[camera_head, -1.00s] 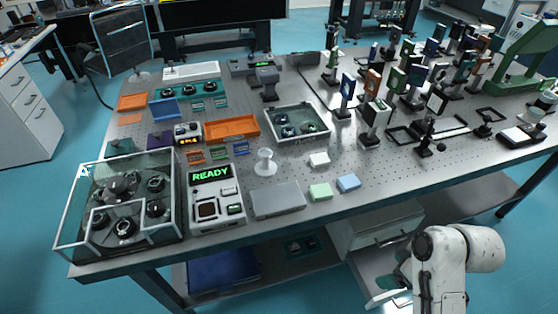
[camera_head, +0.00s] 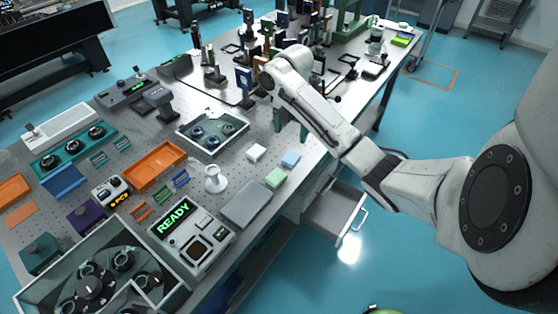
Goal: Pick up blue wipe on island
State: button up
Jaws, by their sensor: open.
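The blue wipe (camera_head: 290,159) is a small light-blue block lying flat near the front edge of the perforated metal table (camera_head: 245,178). My gripper (camera_head: 290,125) shows partly behind my arm, with teal fingers pointing down over the table. It is open, with nothing seen between its fingers. In the picture it is just above the blue wipe and apart from it. Its exact height over the table is hard to tell.
A green block (camera_head: 275,178) lies just left of the blue wipe, and a white block (camera_head: 256,152) lies behind them. A grey flat box (camera_head: 246,204) and a white stand (camera_head: 214,179) are further left. Optic mounts crowd the back. An open drawer (camera_head: 335,212) sticks out below.

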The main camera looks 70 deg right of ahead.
jog(key=b, duration=0.1)
send_over(291, 157)
jog(key=f, duration=0.4)
jog(key=shift+w+d+f, duration=0.1)
jog(key=shift+w+d, duration=0.1)
jog(key=shift+w, duration=0.15)
jog(key=f, duration=0.3)
jog(key=f+p, duration=0.1)
jog(key=shift+s+a+f, duration=0.2)
jog(key=shift+s+a, duration=0.05)
jog(key=shift+s, duration=0.15)
jog(key=shift+f, duration=0.55)
jog(key=shift+c, duration=0.4)
jog(key=c, duration=1)
jog(key=shift+c, duration=0.2)
